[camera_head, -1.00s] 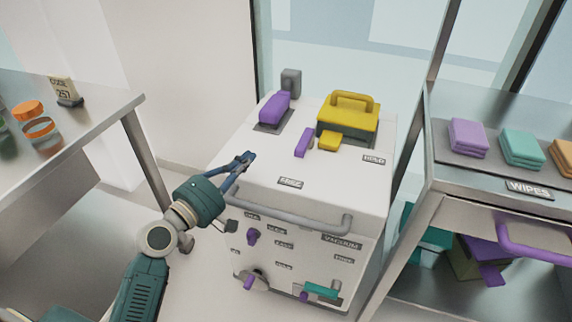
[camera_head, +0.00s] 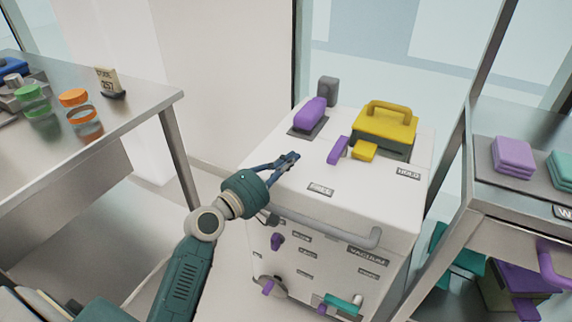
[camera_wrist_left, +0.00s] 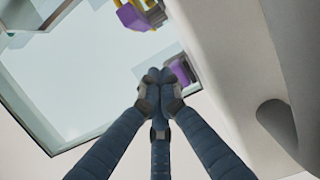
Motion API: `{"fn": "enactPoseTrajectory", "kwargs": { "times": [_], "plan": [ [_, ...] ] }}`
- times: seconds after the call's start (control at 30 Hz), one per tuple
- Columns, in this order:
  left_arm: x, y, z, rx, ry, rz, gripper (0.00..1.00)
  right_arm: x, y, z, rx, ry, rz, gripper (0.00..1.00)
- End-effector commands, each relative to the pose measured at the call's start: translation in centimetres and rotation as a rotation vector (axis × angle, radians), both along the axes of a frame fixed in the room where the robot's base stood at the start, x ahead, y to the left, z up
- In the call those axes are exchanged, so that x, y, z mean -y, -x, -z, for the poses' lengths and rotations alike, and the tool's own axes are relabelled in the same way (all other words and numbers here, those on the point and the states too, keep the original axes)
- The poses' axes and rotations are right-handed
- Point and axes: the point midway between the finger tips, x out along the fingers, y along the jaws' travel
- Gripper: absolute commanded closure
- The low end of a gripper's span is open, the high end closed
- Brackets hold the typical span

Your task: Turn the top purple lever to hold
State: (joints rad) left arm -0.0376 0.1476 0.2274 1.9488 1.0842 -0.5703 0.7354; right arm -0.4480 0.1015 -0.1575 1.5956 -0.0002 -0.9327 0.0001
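The purple lever (camera_head: 338,150) is on top of the white cabinet (camera_head: 285,205), beside a yellow block (camera_head: 364,151). It lies between a FREE label (camera_head: 320,189) in front and a HOLD label (camera_head: 409,173) to the right. A larger purple handle (camera_head: 310,114) sits on a grey plate behind it, to the left. My left gripper (camera_head: 291,158) is over the left part of the cabinet top, left of the lever and apart from it. In the left wrist view its blue fingers (camera_wrist_left: 160,82) meet at the tips, with nothing visible between them. My right gripper is not in view.
A yellow-handled block (camera_head: 386,122) stands behind the lever. A grey rail (camera_head: 340,234) runs along the cabinet's front edge, above more purple and teal controls. A metal table (camera_head: 150,108) is at left; a shelf unit (camera_head: 478,170) stands close at right.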

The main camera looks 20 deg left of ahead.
Motion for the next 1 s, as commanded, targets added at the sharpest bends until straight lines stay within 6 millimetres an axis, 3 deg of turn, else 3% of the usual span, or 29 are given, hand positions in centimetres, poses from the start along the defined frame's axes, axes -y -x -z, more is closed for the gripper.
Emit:
{"fn": "enactPoseTrajectory", "kwargs": {
  "times": [0.1,0.27,0.5,1.0],
  "plan": [
    [0.8,-2.7,-0.1,0.003,0.003,0.0,1.0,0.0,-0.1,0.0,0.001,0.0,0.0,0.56],
    [1.9,-5.6,-0.1,0.002,0.002,0.001,1.0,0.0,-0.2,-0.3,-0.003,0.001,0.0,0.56],
    [5.0,-5.1,0.0,-0.001,0.002,0.001,1.0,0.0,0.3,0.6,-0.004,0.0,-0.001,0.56],
    [5.6,-5.1,0.0,-0.001,-0.001,-0.001,1.0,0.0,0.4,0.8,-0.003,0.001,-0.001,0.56]
  ]
}}
